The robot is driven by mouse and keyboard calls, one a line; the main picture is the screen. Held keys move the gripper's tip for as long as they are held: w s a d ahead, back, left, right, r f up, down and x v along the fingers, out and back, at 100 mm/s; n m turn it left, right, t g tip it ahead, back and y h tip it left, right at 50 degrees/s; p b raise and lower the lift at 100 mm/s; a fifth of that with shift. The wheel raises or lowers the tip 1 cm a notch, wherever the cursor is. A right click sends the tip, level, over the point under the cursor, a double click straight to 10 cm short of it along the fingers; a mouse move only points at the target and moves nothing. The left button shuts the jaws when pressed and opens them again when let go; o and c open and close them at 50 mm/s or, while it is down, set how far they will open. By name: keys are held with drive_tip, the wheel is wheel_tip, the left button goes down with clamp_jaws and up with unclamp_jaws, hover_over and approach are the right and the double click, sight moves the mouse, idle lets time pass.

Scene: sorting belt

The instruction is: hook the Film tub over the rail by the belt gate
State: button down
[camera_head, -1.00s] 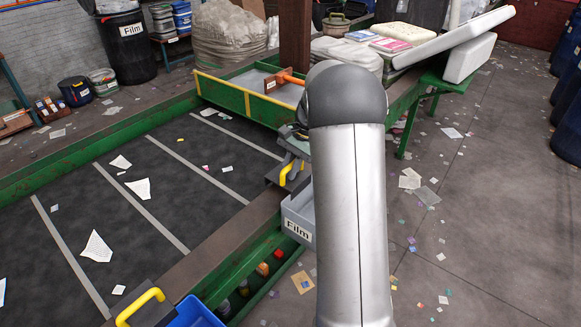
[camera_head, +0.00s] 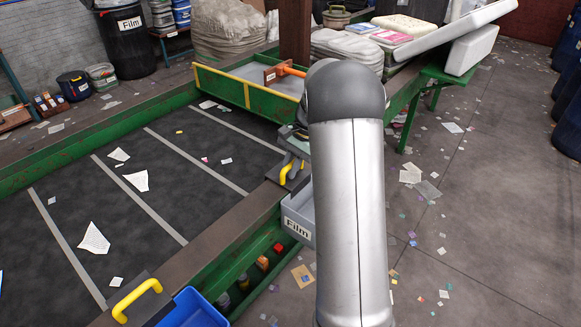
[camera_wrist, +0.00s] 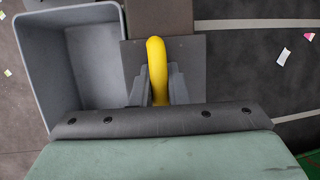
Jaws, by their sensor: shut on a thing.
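The Film tub (camera_head: 299,228) is a grey open box with a white "Film" label. In the head view it is on the outer side of the brown-topped belt rail (camera_head: 236,222), near the belt gate, partly hidden by my arm. Its dark hook plate (camera_head: 276,172) and yellow handle (camera_head: 291,173) are at the rail top. I cannot tell whether the hook touches the rail. My gripper (camera_wrist: 158,92) is shut on the yellow handle (camera_wrist: 157,62) in the wrist view. The empty-looking tub (camera_wrist: 95,58) shows left of it there. The green gate (camera_head: 232,88) with yellow edging stands beyond.
A blue tub (camera_head: 192,312) with a yellow handle (camera_head: 137,299) is by the rail nearer me. Paper scraps lie on the dark belt (camera_head: 90,205). Small coloured items stand under the rail. The floor at right is mostly clear with scattered litter.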

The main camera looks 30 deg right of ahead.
sight(291, 163)
drive_tip(key=c, duration=0.5)
unclamp_jaws()
drive_tip(key=shift+s, duration=0.1)
drive_tip(key=shift+f, duration=0.1)
idle(0.4)
drive_tip(key=shift+r+p, duration=1.15)
drive_tip(key=shift+r, duration=0.45)
drive_tip(key=shift+r, duration=0.1)
drive_tip(key=shift+r+p, duration=2.65)
drive_tip(key=shift+r, duration=0.8)
